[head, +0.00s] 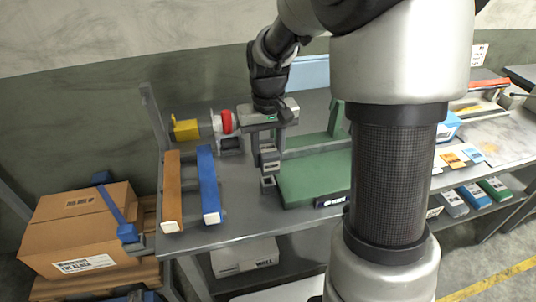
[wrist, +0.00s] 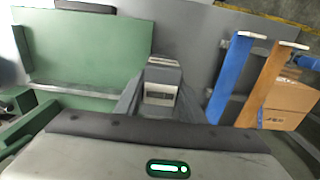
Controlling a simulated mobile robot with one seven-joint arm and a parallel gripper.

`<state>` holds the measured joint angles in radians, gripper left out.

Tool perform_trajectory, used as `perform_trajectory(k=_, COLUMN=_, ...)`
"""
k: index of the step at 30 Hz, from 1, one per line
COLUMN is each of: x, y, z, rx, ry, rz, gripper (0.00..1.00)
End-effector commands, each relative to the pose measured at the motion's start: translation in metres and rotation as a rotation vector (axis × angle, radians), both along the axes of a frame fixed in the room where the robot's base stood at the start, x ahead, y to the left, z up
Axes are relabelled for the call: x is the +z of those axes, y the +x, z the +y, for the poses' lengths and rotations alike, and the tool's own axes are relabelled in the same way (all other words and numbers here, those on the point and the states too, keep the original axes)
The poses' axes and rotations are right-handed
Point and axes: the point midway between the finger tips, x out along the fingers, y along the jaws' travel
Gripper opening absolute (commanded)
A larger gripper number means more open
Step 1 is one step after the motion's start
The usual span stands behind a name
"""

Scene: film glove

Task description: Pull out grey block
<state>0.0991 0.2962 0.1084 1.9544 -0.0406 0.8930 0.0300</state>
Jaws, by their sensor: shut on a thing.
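The grey block (head: 269,164) has pale label plates and stands at the left edge of a green plate (head: 315,180) on the grey table. In the wrist view the grey block (wrist: 161,92) is between my two fingers. My gripper (head: 267,148) points down from above and is shut on the block. My gripper also shows in the wrist view (wrist: 160,103), with a finger on each side of the block. The fingers hide part of the block's sides. I cannot tell whether its lower end touches the table.
A blue bar (head: 208,185) and an orange-brown bar (head: 172,190) lie left of the block, with bare table between. A yellow part (head: 185,128) and a red round part (head: 227,121) sit behind. A cardboard box (head: 80,230) stands left of the table. My arm hides the right side.

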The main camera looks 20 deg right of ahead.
Motion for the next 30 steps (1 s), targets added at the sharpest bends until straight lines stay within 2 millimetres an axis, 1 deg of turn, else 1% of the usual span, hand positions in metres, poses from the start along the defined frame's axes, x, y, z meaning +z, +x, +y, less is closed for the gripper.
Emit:
perform_trajectory(k=8, x=0.002, y=0.000, z=0.000, rx=0.000, ry=0.000, rz=-0.001, gripper=0.10)
perform_trajectory(k=11, x=0.007, y=0.000, z=0.000, rx=0.000, ry=0.000, rz=-0.001, gripper=0.10)
perform_trajectory(k=18, x=0.026, y=0.000, z=0.000, rx=0.000, ry=0.000, rz=-0.002, gripper=0.10)
perform_trajectory(k=21, x=0.031, y=0.000, z=0.000, rx=0.000, ry=0.000, rz=-0.001, gripper=0.10)
perform_trajectory(k=30, x=0.030, y=0.000, z=0.000, rx=0.000, ry=0.000, rz=0.000, gripper=0.10)
